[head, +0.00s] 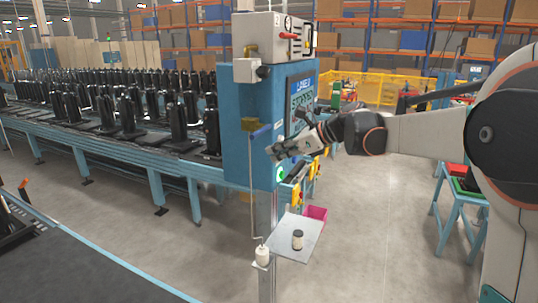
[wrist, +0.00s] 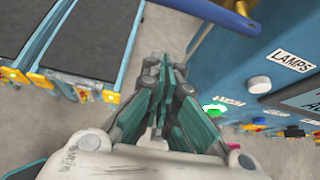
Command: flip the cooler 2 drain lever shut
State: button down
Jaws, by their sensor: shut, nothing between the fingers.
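A lever with a blue handle (head: 262,131) sticks out at the front edge of a blue cabinet (head: 236,150), beside a brass fitting (head: 249,124). A thin pipe (head: 253,190) runs down below it. No readable label marks it as cooler 2. My gripper (head: 274,152) is shut and empty, just below and right of the handle in the head view. In the wrist view, my gripper's fingers (wrist: 168,82) are together. The blue handle (wrist: 222,14) crosses the top of that view, apart from the fingers. Its far end is out of frame there.
A grey box (head: 272,35) with a red lever (head: 289,36) tops the cabinet. A conveyor (head: 120,140) with black parts stands left.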

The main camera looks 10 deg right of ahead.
jog(key=v, duration=0.7)
jog(key=shift+r, duration=0.25)
jog(key=shift+d, duration=0.15)
jog(key=shift+s, duration=0.1)
